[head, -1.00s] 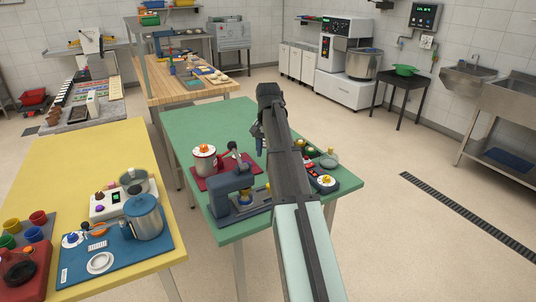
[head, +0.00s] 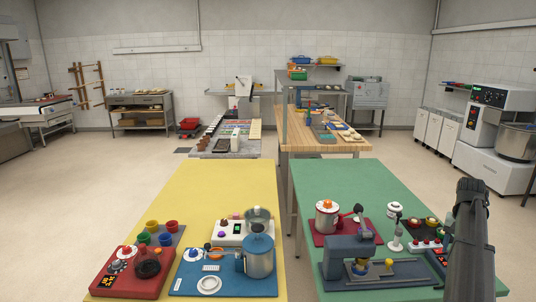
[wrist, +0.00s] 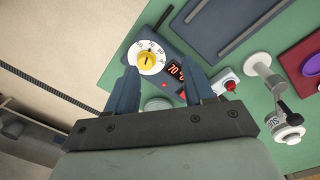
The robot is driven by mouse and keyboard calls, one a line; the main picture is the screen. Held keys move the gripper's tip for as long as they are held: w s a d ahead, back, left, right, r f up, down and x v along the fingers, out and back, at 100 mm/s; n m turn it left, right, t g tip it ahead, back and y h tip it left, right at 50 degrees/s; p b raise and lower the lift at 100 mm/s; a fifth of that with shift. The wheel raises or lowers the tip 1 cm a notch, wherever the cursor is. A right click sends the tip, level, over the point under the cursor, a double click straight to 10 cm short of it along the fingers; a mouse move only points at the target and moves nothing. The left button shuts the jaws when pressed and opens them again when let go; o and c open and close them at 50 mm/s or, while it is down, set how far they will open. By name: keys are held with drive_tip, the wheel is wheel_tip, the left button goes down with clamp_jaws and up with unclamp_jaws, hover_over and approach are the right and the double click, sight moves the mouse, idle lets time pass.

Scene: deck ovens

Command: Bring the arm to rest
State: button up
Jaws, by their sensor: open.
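My arm (head: 470,245) stands at the right edge of the head view, over the right side of the green table (head: 325,175). In the wrist view my gripper (wrist: 165,80) is open, its two dark fingers apart with nothing held between them. Beyond the fingertips lies a dark device with a white dial and yellow knob (wrist: 147,58) and a red display reading 70 (wrist: 176,71). I cannot tell how far the fingers are above it. The fingertips are not clear in the head view.
The green table bears a blue-grey machine (head: 350,258), a red board with a white pot (head: 327,215) and a white-and-black stand (head: 394,225). The yellow table (head: 215,180) holds a steel pot (head: 260,256) and colored cups (head: 152,226). Open floor (head: 408,175) lies behind and right.

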drive_tip(key=s+d+f+n, duration=0.1)
drive_tip(key=s+d+f, duration=0.35)
drive_tip(key=d, duration=0.25)
drive_tip(key=s+d+f, duration=0.3)
drive_tip(key=s+d, duration=0.3)
drive_tip(key=d, duration=0.2)
drive_tip(key=s+a+f+g, duration=0.1)
drive_tip(key=s+f, duration=0.2)
drive_tip(key=f, duration=0.5)
drive_tip(key=s+a+f+n+g, duration=0.1)
drive_tip(key=s+a+f+n, duration=0.15)
drive_tip(key=a+f, duration=1.4)
drive_tip(key=s+a+f+n+g, duration=0.1)
drive_tip(key=s+a+f+n, duration=0.15)
drive_tip(key=a+f, duration=1.35)
drive_tip(key=s+a+f+n+g, duration=0.1)
drive_tip(key=s+a+f, duration=0.2)
drive_tip(key=s+a, duration=0.8)
drive_tip(key=s+a+f+n+g, duration=0.1)
drive_tip(key=s+a+f+g, duration=0.1)
drive_tip(key=s+a, duration=0.9)
drive_tip(key=shift+a+f, duration=0.65)
drive_tip(key=shift+a, duration=0.6)
